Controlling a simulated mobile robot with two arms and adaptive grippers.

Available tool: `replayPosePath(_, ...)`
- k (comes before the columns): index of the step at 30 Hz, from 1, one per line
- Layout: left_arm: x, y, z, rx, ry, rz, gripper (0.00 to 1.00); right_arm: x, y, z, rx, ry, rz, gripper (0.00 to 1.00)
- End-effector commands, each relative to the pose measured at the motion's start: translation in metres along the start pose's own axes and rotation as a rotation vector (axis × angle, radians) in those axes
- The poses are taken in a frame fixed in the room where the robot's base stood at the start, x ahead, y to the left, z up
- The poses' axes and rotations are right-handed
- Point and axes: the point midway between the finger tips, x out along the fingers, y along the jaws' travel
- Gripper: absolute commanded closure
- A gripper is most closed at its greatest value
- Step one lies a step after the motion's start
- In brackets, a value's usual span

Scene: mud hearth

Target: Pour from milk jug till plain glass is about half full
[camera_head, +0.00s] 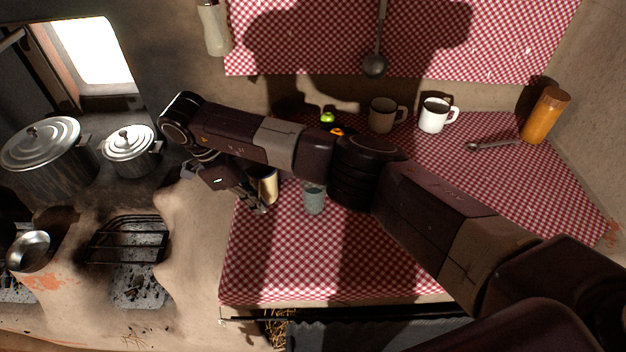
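The plain glass (314,198), clear and slightly bluish, stands upright on the red checked cloth, below my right arm in the picture. A cream vessel with a darker rim (268,186), which looks like the milk jug, is just left of the glass and apart from it. My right gripper (255,200) is at the left side of this vessel, its fingers pointing down to the right. The arm and fingers hide part of the vessel, so its handle and contents do not show. I cannot tell whether the fingers grip it. The level inside the glass is unclear. My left gripper is out of view.
A brown mug (382,115), a white mug (434,115), a spoon (492,145) and an orange bottle (545,116) stand or lie at the back. Small green and orange items (328,118) show behind my arm. Lidded pots (130,152) and a grate (128,240) are left. The front cloth is clear.

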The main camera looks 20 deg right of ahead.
Motion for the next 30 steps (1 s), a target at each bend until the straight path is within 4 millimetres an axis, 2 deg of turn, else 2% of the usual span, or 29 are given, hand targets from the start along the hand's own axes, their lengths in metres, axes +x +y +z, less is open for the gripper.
replayPosePath(1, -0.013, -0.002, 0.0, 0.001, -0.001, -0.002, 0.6, -0.006, 0.0, -0.005, 0.002, -0.018, 0.002, 1.0)
replayPosePath(3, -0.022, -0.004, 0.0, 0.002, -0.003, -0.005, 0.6, -0.008, 0.0, -0.008, 0.003, -0.049, 0.002, 1.0)
replayPosePath(13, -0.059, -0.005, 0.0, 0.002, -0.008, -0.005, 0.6, -0.011, 0.0, -0.021, 0.005, -0.216, 0.001, 1.0)
replayPosePath(30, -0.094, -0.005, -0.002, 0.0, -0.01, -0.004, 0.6, -0.016, 0.001, -0.045, 0.006, -0.501, 0.001, 1.0)
